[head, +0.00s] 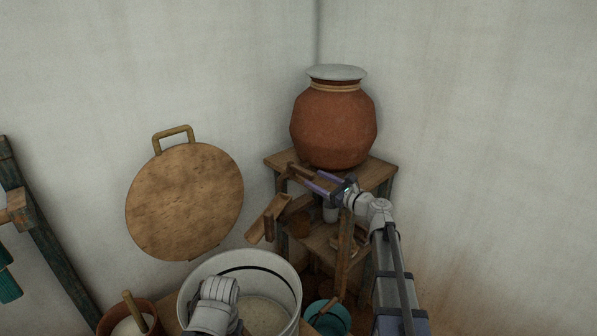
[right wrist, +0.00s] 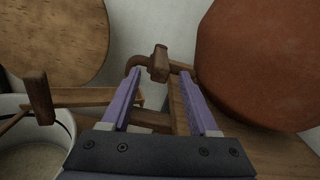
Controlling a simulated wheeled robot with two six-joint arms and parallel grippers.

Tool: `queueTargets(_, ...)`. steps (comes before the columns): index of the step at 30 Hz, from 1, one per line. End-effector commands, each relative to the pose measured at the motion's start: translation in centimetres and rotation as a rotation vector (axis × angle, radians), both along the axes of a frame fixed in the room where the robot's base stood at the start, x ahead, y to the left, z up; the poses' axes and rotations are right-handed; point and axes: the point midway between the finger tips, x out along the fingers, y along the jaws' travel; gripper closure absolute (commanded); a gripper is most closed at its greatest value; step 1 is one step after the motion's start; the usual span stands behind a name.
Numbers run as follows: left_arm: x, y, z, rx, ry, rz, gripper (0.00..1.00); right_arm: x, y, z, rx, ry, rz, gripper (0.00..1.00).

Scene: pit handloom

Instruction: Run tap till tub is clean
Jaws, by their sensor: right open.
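A round clay pot (head: 333,125) with a pale lid stands on a wooden stand (head: 380,172) in the corner. A brown tap (right wrist: 158,63) projects from low on the pot's side. My right gripper (head: 312,181) is open beside the tap. In the right wrist view, its purple fingertips (right wrist: 161,72) lie either side of the tap's handle; I cannot tell whether they touch it. A white tub (head: 290,280) stands in front, with cloudy, beige contents. A wooden trough (head: 268,218) sits between tap and tub. A grey part of my left arm covers part of the tub; its gripper is not visible.
A round wooden board (head: 185,203) with a handle leans on the left wall. A teal bowl (head: 327,316) and a brown pot (head: 112,319) with a stick stand low beside the tub. Walls close in the stand. A dark wooden frame (head: 45,235) stands far left.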

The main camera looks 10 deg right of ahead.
Motion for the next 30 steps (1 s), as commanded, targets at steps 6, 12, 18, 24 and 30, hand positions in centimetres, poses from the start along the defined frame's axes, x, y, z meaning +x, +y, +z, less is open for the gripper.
queueTargets(6,0.0,0.0,0.0,0.0,0.0,0.0,0.5,0.2,0.1,0.0,0.0,0.0,0.0,0.39)
queueTargets(12,0.0,0.0,0.0,0.0,0.0,0.0,0.5,1.7,0.9,0.0,0.0,0.0,0.002,0.39)
queueTargets(18,0.0,0.0,0.0,0.0,0.0,0.0,0.5,4.4,2.4,0.0,0.0,0.0,0.002,0.39)
queueTargets(24,0.0,0.0,0.0,0.0,0.0,0.0,0.5,6.6,3.7,0.0,0.0,0.0,0.001,0.39)
queueTargets(30,0.0,0.0,0.0,0.0,0.0,0.0,0.5,6.8,3.9,0.0,0.0,0.0,0.0,0.39)
